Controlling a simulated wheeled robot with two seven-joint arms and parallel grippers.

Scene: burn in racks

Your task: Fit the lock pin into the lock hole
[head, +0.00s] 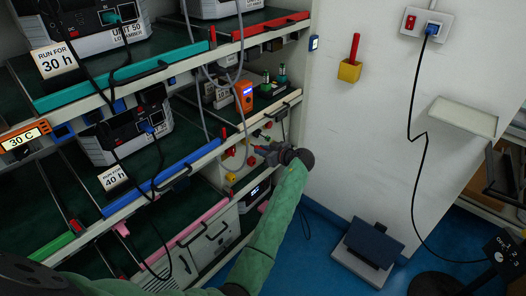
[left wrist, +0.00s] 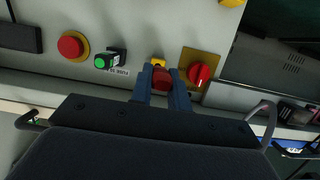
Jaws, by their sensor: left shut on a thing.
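My left gripper (head: 262,151) reaches in from below, with its green-sleeved arm, to the control panel at the end of the rack. In the left wrist view its two blue-grey fingers (left wrist: 161,88) are shut on a small red piece (left wrist: 161,78), which looks like the lock pin. A small yellow part (left wrist: 158,63) shows on the panel just beyond the red piece. It may surround the lock hole; the hole itself is hidden. I cannot tell whether the pin touches it. My right gripper is not in view.
On the panel are a red round button (left wrist: 72,45), a green button (left wrist: 103,62) and a red rotary switch (left wrist: 199,73) on a yellow plate, close to the fingers. Rack shelves (head: 160,75) with wired units stand left.

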